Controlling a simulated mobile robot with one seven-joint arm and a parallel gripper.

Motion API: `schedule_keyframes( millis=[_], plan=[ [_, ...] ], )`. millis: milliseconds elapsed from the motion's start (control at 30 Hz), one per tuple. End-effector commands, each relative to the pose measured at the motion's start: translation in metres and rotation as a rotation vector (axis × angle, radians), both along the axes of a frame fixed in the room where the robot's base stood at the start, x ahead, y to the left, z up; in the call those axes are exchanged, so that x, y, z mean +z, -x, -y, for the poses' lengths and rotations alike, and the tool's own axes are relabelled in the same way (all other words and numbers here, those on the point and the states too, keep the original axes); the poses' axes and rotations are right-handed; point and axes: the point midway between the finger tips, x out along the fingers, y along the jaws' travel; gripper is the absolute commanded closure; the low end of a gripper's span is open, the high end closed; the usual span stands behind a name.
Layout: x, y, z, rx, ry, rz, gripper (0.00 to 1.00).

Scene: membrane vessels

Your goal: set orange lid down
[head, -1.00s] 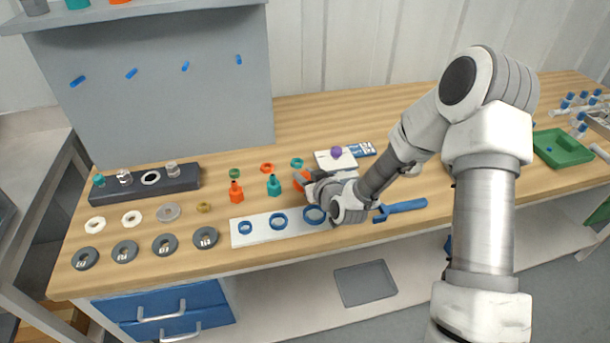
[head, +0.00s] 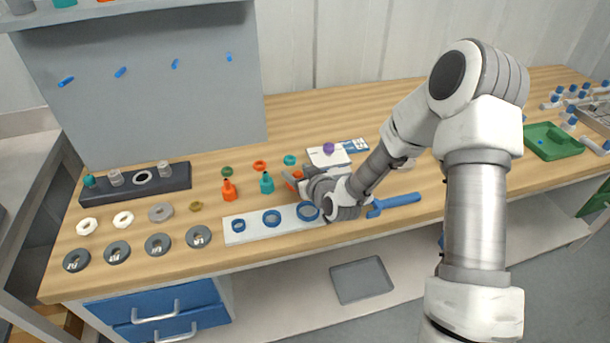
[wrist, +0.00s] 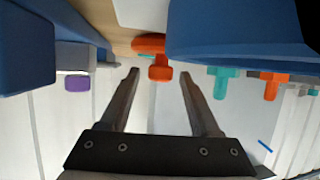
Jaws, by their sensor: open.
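The orange lid (head: 292,181) shows partly in the head view, beside my gripper (head: 304,180), which hides some of it. In the wrist view, which looks upside down, the orange lid (wrist: 150,43) has a broad disc and a narrower knob. The knob lies between the open fingertips of my gripper (wrist: 160,74), with a gap on each side. The disc appears to be at bench level; its exact contact is hard to see.
A white strip with blue rings (head: 271,218) lies in front of the gripper. A purple knob (head: 328,147) is behind, and a blue wrench (head: 398,201) lies right.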

Motion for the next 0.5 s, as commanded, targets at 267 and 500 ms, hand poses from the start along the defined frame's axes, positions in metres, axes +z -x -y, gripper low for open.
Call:
schedule_keyframes(
  millis=[267, 500],
  plan=[
    [0.011, 0.021, 0.012, -0.002, 0.005, -0.018, 0.36],
    [0.034, 0.063, 0.034, -0.003, 0.003, -0.012, 0.36]
  ],
)
